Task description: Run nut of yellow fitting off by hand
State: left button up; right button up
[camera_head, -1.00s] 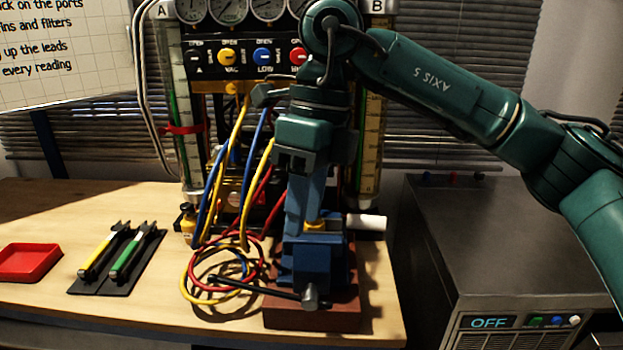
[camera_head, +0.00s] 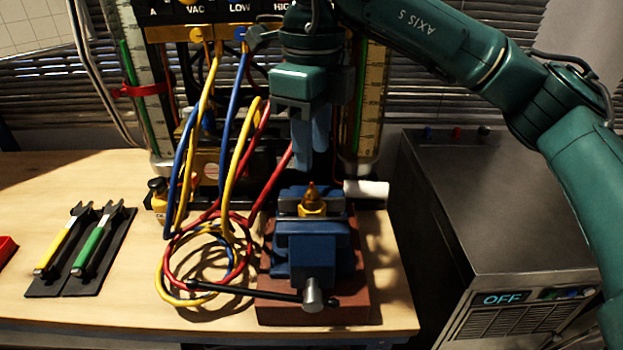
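The yellow fitting (camera_head: 312,209) sits upright in the jaws of the blue vise (camera_head: 313,255), with a brownish, pointed top standing above its yellow collar. The vise is on a reddish-brown block (camera_head: 315,314) near the front of the bench. My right gripper (camera_head: 312,161) points straight down above the fitting, with clear space between its tips and the fitting's top. Its two blue fingers look apart, one tip showing lower than the other, and nothing shows between them. My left gripper is not in view.
Red, yellow and blue hoses (camera_head: 200,270) loop just left of the vise, below the gauge rig. The vise's black handle (camera_head: 245,291) reaches left over them. A white cylinder (camera_head: 367,189) is behind right.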

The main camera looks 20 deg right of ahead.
aim_at(312, 192)
notch_tip(312, 192, down, 6)
jog(key=shift+r, duration=0.1)
jog(key=shift+c, duration=0.3)
grip_shut()
